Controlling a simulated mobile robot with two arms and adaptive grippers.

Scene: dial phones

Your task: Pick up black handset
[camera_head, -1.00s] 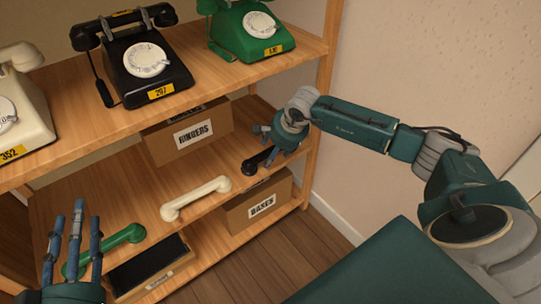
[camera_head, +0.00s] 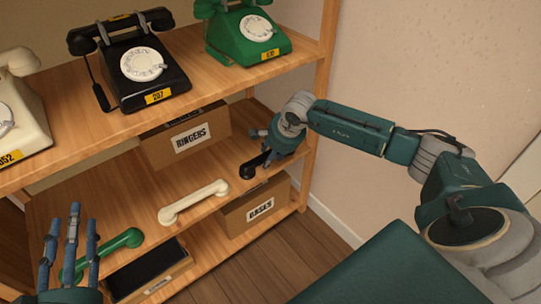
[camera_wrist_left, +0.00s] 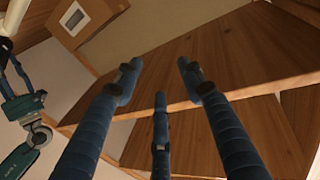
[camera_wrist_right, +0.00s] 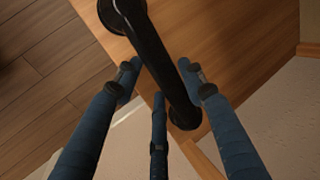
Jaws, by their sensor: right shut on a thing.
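The black handset (camera_head: 252,166) is at the right end of the middle shelf, partly hidden by my right gripper (camera_head: 264,146). In the right wrist view the black handset (camera_wrist_right: 155,55) runs between the gripper's fingers (camera_wrist_right: 165,85), which are shut on it. I cannot tell whether it still touches the shelf. My left gripper (camera_head: 73,225) is open and empty, in front of the shelf at the lower left. Its spread fingers (camera_wrist_left: 160,80) also show in the left wrist view.
A white handset (camera_head: 193,201) and a green handset (camera_head: 120,243) lie on the middle shelf (camera_head: 225,170). A RINGERS box (camera_head: 160,152) stands behind, a BASES box (camera_head: 235,215) below. Black (camera_head: 170,85), green (camera_head: 225,40) and cream (camera_head: 22,125) phones stand on top. A wall is right.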

